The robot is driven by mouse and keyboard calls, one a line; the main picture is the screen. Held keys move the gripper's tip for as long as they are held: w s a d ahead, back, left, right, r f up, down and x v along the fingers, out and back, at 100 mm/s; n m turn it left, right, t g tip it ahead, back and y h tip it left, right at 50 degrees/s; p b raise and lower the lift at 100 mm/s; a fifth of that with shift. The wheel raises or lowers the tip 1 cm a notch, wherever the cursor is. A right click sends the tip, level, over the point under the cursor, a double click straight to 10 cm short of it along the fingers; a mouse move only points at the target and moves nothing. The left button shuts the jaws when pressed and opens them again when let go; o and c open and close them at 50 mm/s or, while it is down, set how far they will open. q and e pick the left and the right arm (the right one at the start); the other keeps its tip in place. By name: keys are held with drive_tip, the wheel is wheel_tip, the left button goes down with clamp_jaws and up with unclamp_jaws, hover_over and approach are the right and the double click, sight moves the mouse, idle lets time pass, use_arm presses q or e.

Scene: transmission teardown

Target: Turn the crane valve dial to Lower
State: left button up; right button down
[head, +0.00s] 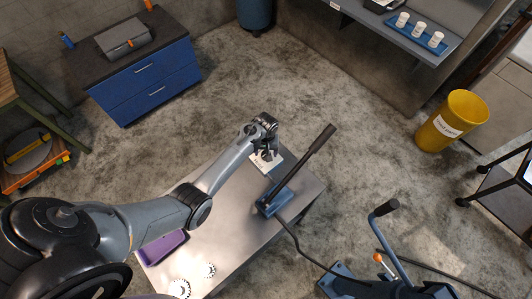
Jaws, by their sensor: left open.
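A small white plate (273,166) with dark lettering lies at the far end of the grey table, beside a blue pump base. It looks like the crane valve's label plate; its lettering is too small to read. My left gripper (265,151) is open over the plate's upper part, pointing down at it. The gripper covers that part, so the dial and its setting cannot be made out. I cannot tell whether the fingers touch the dial. My right gripper is not in the picture.
A long black pump handle (314,152) rises from the blue base (274,201), close right of my left gripper. A purple tray (163,247) and white gears (208,270) lie on the table (232,236). A yellow bin (453,121) stands on open floor at right.

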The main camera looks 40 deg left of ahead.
use_arm(q)
drive_tip(key=shift+f, duration=0.95)
drive_tip(key=shift+c, duration=0.5)
drive_tip(key=c, duration=1)
